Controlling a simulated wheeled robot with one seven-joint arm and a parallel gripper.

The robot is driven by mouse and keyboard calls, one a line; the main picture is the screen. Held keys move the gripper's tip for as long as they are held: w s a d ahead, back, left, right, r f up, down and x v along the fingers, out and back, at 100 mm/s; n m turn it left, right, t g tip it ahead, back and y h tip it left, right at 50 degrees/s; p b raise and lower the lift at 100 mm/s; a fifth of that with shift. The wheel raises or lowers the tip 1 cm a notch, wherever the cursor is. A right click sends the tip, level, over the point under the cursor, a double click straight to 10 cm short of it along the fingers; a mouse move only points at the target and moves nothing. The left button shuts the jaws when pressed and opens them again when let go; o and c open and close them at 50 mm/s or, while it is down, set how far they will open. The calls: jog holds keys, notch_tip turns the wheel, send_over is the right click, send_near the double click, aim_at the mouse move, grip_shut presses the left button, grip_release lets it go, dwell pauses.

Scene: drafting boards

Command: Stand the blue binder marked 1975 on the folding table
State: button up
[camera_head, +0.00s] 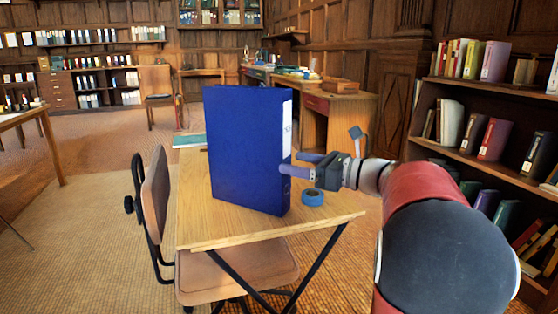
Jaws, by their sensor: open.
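A large blue binder (243,150) stands upright on the wooden folding table (300,232) in the middle of the view. Its spine, with a white label (287,124), faces right; the writing on the label is too small to read. My gripper (296,164) comes in from the right with its fingers open beside the binder's spine. One fingertip overlaps the spine's edge in the picture. I cannot tell whether it touches the binder. The binder's base appears to rest on the tabletop.
A blue tape roll (312,198) lies right of the binder, below my gripper. A teal book (188,141) lies at the table's back left. A chair (156,200) stands at the left. A bookshelf (480,160) borders the right side. Bare tabletop shows in front.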

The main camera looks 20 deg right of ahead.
jog(key=s+a+f+n+g+h, duration=0.2)
jog(key=s+a+f+n+g, duration=0.3)
jog(key=s, duration=0.4)
jog(key=s+a+f+n+g+h, duration=0.25)
jog(key=s+a+f+n, duration=0.25)
jog(key=s+a+n, duration=0.25)
jog(key=s+d+f+n+h, duration=0.3)
jog(key=s+f+n+h, duration=0.5)
jog(key=s+n, duration=0.3)
jog(key=n, duration=0.3)
jog(key=shift+s+f, duration=0.3)
jog(key=shift+s, duration=0.1)
jog(key=shift+n, duration=0.25)
